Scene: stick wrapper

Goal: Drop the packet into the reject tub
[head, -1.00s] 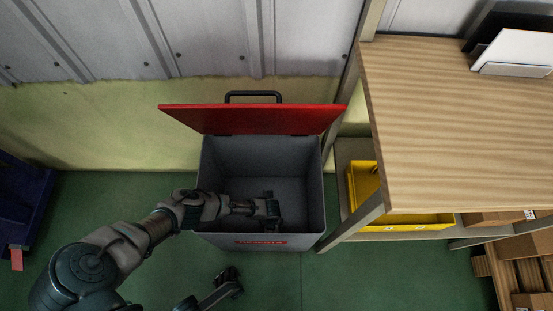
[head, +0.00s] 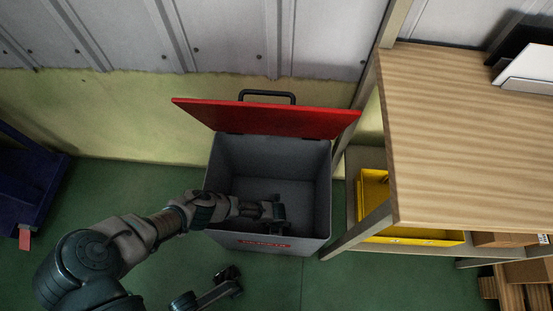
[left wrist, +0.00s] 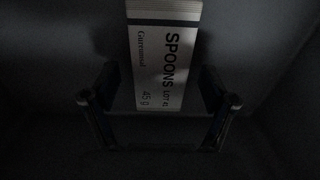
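The reject tub (head: 222,225) is a grey bin with its red lid (head: 270,118) raised, standing against the wall. My left gripper (head: 280,213) reaches into the tub's opening. In the dark left wrist view, the two fingers of my left gripper (left wrist: 160,108) are spread. A pale packet (left wrist: 165,60) printed "SPOONS" shows between and beyond them, with a gap on each side. What the packet rests on is too dark to tell. The packet cannot be made out in the head view.
A wooden-topped table (head: 470,140) stands to the right of the tub, with a yellow bin (head: 400,238) and cardboard boxes below. A dark blue cart (head: 25,195) is at the left. Green floor lies open in front. A jointed part of mine shows at the bottom.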

